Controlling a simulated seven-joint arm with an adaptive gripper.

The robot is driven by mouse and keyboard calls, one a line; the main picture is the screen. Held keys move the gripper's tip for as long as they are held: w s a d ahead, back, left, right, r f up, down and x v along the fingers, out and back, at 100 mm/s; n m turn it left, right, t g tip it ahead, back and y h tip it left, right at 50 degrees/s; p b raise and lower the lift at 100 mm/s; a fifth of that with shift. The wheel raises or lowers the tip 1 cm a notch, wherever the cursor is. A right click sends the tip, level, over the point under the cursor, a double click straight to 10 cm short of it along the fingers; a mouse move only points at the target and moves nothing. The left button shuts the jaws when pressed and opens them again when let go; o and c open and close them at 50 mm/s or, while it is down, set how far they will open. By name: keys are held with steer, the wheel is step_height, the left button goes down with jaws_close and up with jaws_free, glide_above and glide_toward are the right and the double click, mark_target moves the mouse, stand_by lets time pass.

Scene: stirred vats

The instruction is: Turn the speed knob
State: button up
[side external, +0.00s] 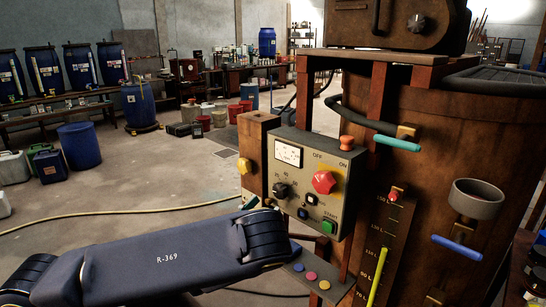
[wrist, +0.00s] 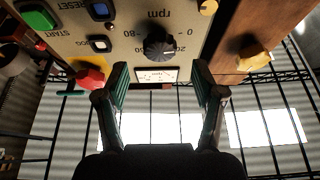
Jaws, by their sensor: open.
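The speed knob (side external: 281,190) is a round black dial with a pale pointer mark and numbers around it, on the beige control panel (side external: 297,222). In the wrist view, upside down, the speed knob (wrist: 158,47) has "rpm" beside it and the white meter (wrist: 156,74) by it. My gripper (wrist: 160,70) is open and empty. Its two green-padded fingers stand wide on either side of the meter, and the knob lies just beyond the tips, roughly centred between them. In the side view my arm reaches in from the lower left and the fingers are mostly hidden.
A large red knob (side external: 323,182) sits right of the speed knob, with a green START button (side external: 327,226) below it. A yellow knob (side external: 243,166) is on the wooden post at left. The vat (side external: 430,130) stands at right. Open floor lies left of the panel.

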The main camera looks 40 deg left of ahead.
mark_target(278, 194)
steer(key=x, duration=0.5)
steer(key=shift+w, duration=0.15)
steer(key=shift+f, duration=0.1)
steer(key=c, duration=1.1)
steer(key=shift+c, duration=0.2)
